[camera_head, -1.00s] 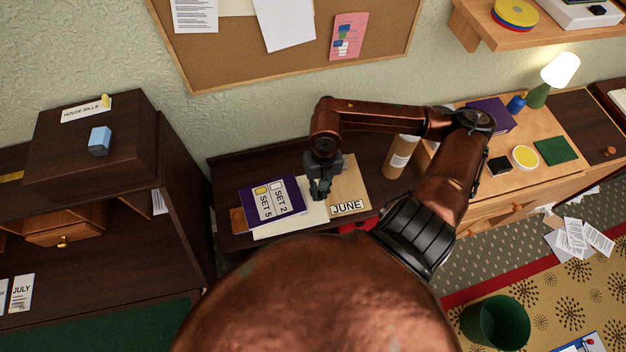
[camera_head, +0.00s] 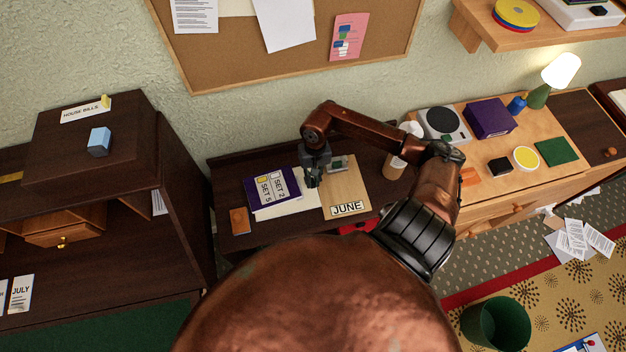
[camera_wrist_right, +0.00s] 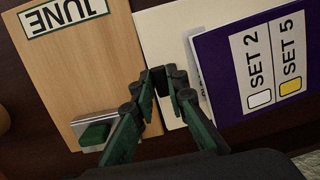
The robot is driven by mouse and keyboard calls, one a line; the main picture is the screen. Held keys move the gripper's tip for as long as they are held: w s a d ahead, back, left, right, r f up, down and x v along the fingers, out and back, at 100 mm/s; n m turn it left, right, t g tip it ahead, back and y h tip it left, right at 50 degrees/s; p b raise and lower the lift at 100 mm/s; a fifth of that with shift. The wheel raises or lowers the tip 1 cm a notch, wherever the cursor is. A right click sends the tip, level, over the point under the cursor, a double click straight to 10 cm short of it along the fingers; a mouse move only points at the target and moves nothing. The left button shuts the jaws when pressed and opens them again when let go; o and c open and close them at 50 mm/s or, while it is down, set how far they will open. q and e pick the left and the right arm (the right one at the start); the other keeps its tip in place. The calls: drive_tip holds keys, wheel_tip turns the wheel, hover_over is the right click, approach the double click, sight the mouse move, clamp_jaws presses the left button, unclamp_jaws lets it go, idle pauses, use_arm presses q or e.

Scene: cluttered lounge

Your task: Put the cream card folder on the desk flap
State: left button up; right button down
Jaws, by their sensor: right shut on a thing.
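The cream card folder (camera_head: 290,208) lies on a dark table (camera_head: 240,160), partly under a purple booklet (camera_head: 262,190) marked SET 2 and SET 5. It also shows in the right wrist view (camera_wrist_right: 160,35), between the booklet and a wooden clipboard. My right gripper (camera_head: 313,182) is low at the folder's back right side. In the wrist view its fingers (camera_wrist_right: 168,78) are closed together on the folder; the exact grip is partly hidden. A surface with a green inlay (camera_head: 90,328) at lower left may be the desk flap. My left gripper is out of view.
The JUNE clipboard (camera_head: 345,185) lies just right of the folder, and an orange-brown block (camera_head: 239,221) lies left of it.

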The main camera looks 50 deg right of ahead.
drive_tip(key=c, duration=1.9)
unclamp_jaws()
drive_tip(key=shift+c, duration=0.2)
